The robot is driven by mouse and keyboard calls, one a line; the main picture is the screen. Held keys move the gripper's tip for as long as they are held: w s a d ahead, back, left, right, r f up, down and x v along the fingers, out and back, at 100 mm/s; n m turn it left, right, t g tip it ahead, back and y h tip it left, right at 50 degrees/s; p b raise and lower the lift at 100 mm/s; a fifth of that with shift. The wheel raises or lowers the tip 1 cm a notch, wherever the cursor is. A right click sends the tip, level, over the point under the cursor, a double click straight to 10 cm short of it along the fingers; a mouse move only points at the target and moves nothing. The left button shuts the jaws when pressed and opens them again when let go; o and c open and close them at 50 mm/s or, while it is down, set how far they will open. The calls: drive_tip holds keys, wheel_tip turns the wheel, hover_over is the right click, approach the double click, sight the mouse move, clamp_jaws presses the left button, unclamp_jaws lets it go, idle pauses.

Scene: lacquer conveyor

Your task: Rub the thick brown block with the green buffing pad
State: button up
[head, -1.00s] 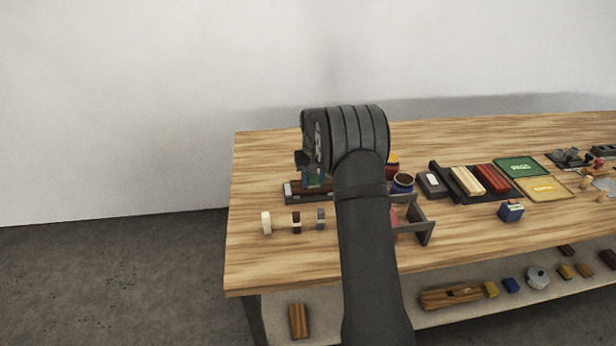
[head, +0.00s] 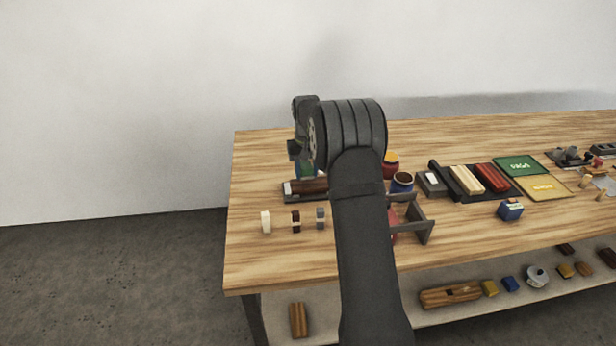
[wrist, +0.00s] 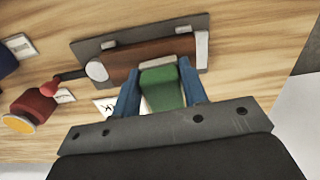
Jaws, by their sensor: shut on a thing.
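The thick brown block (wrist: 130,58) lies lengthwise on a dark grey plate (wrist: 188,28), between a round pale end piece at left and an upright grey piece at right. In the head view the brown block (head: 311,186) shows partly behind my arm. My gripper (wrist: 160,85) has blue fingers shut on the green buffing pad (wrist: 166,91). The pad overlaps the block's near side towards its right end in the wrist view; I cannot tell whether they touch. In the head view my gripper (head: 305,171) is just above the block.
A red jar (wrist: 32,107) with a yellow top stands left of the plate. Small blocks (head: 296,220) stand on the table in front.

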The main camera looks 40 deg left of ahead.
drive_tip(key=shift+r, duration=2.3)
drive_tip(key=shift+w+d, duration=0.2)
drive_tip(key=w+d+m, duration=0.3)
drive_tip(key=w+d, duration=0.1)
drive_tip(key=d, duration=0.6)
drive_tip(key=w+d+m, duration=0.3)
drive_tip(key=w+d, duration=0.1)
drive_tip(key=d, duration=0.7)
drive_tip(key=w+d+m, duration=0.2)
drive_tip(key=w+d, duration=0.2)
drive_tip(key=d, duration=0.6)
drive_tip(key=s+d+f+m, duration=0.1)
drive_tip(key=s+d+f, duration=0.2)
drive_tip(key=d, duration=0.6)
drive_tip(key=s+d+f, duration=0.4)
drive_tip(key=s+d, duration=0.3)
drive_tip(key=d, duration=0.2)
drive_tip(key=shift+d+f+m, duration=0.2)
drive_tip(key=shift+d+m, duration=0.2)
